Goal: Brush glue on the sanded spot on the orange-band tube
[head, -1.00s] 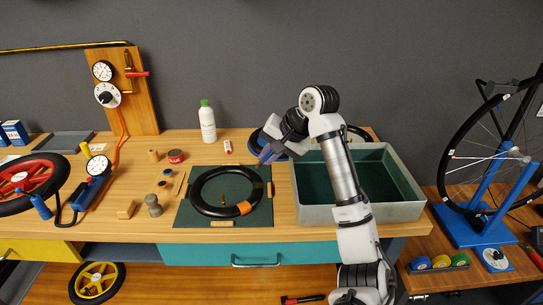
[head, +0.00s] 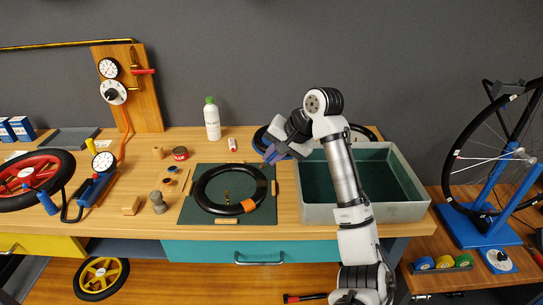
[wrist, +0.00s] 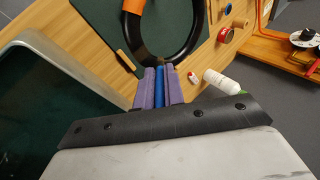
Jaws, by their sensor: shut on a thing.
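I cannot make out the sanded spot. My gripper (head: 270,155) is above the bench, behind and right of the tube and apart from it. The tube also shows beyond the fingers there (wrist: 148,45).
A grey-green bin (head: 365,214) stands right of the mat. A white bottle (head: 212,122), a small red-and-white tube (head: 232,144) and a red tin (head: 180,153) stand at the back. Wooden blocks (head: 131,205) and a grey peg (head: 158,204) are left of the mat.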

